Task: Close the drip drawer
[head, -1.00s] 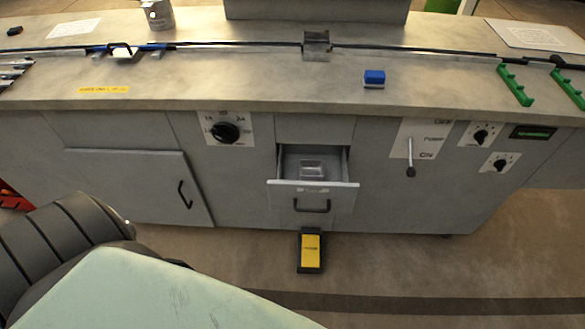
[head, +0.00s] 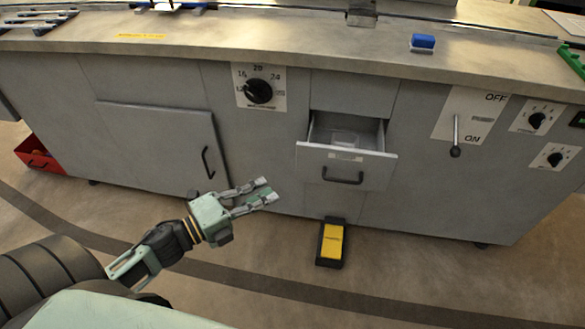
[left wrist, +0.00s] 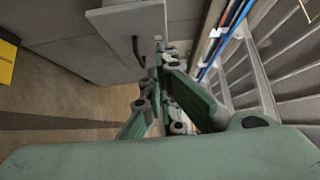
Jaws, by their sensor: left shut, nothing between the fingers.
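The drip drawer (head: 346,167) is a grey drawer with a dark bar handle, in the front of the grey machine cabinet. It stands pulled out, and a small light container shows inside it. My left gripper (head: 266,190) is low in front of the cabinet, left of the drawer and a little below its front panel. Its fingers point right and it holds nothing. It looks apart from the drawer. In the left wrist view its green fingers show, with a grey panel beyond them. My right gripper is not in view.
A black and yellow pedal (head: 331,245) stands on the floor below the drawer. A cabinet door (head: 150,145) with a handle is on the left, and a red bin (head: 38,153) is farther left. A knob (head: 258,90) and a lever (head: 455,138) flank the drawer.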

